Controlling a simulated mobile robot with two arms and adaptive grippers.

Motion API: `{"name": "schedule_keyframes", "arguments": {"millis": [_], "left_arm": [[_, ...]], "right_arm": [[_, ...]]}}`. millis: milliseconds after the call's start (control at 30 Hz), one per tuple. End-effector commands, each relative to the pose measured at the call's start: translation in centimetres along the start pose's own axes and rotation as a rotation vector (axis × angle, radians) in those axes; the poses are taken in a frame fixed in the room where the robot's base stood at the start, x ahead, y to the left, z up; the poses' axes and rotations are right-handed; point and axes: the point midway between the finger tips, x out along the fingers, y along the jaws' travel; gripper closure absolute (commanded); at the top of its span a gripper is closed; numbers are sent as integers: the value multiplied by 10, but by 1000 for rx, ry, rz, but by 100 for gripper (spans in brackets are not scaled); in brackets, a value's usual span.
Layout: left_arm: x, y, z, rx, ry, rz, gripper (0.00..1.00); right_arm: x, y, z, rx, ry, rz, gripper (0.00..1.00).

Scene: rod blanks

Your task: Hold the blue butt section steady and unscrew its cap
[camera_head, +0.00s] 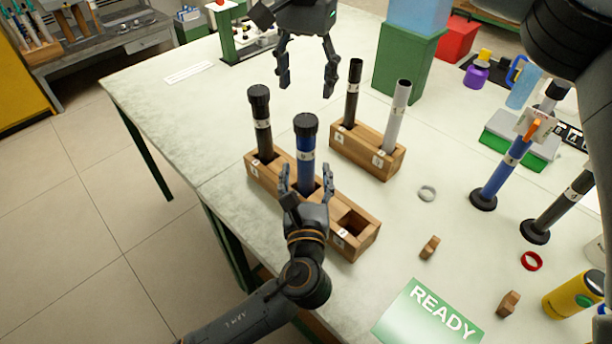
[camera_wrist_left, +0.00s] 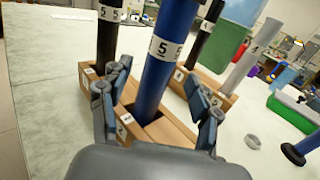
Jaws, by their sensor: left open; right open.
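The blue butt section (camera_head: 306,165) stands upright in the middle slot of a wooden block (camera_head: 368,240), with its black ribbed cap (camera_head: 305,124) on top. In the left wrist view the blue section (camera_wrist_left: 163,80) shows a white label with a 5; its cap is out of that view. My left gripper (camera_head: 306,180) is open low at the blue section, with one finger on each side and visible gaps in the wrist view. My right gripper (camera_head: 306,88) is open and empty, pointing down above and behind the cap in the head view.
A black capped rod (camera_head: 262,130) stands left in the same block; the block's right slot is empty. A second block (camera_head: 340,150) behind holds a black and a grey rod. A grey ring (camera_head: 427,193), wooden pieces and a READY mat (camera_head: 430,312) lie to the right.

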Motion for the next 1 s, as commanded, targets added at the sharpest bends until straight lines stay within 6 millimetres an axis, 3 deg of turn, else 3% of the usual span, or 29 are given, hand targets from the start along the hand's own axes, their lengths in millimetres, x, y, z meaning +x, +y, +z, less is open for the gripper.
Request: {"name": "schedule_keyframes", "arguments": {"millis": [100,300,700,1000], "left_arm": [[21,0,1,1,-1,1,37],[42,0,0,1,1,1,37],[48,0,0,-1,1,0,39],[48,0,0,0,1,0,100]], "right_arm": [[0,0,0,0,0,-1,38],[0,0,0,0,0,-1,38],[0,0,0,0,0,-1,38],[0,0,0,0,0,-1,38]]}}
